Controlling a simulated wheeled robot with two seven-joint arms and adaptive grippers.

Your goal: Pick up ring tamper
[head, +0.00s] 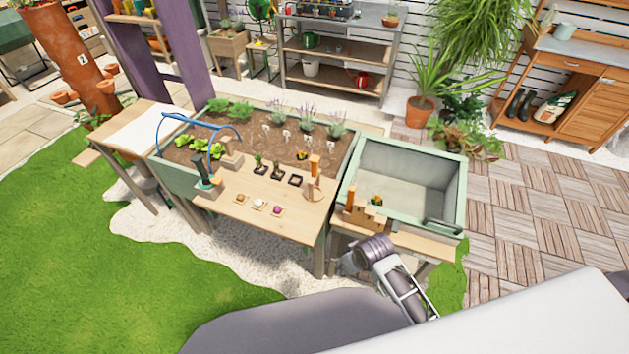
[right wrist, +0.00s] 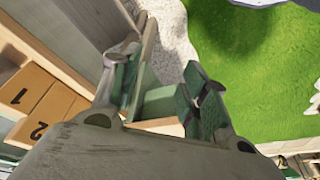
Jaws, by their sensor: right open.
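I cannot tell for sure which item is the ring tamper. An orange-handled tool (head: 351,197) stands in a stepped wooden rack on the ledge in front of the green basin. A small dark and yellow item (head: 377,200) is beside it. Another orange-handled tool (head: 315,165) stands at the right end of the wooden potting table. My right gripper (head: 345,268) is below and in front of the rack, apart from it. In the right wrist view its two fingers (right wrist: 160,95) are spread, with no object seen held between them. My left gripper does not show.
The green basin (head: 458,215) borders the ledge. The potting table (head: 235,184) holds small pots and samples left of it. Wooden blocks marked 1 (right wrist: 22,92) and 2 (right wrist: 42,127) lie left of the fingers. Grass (head: 100,270) is open at the left.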

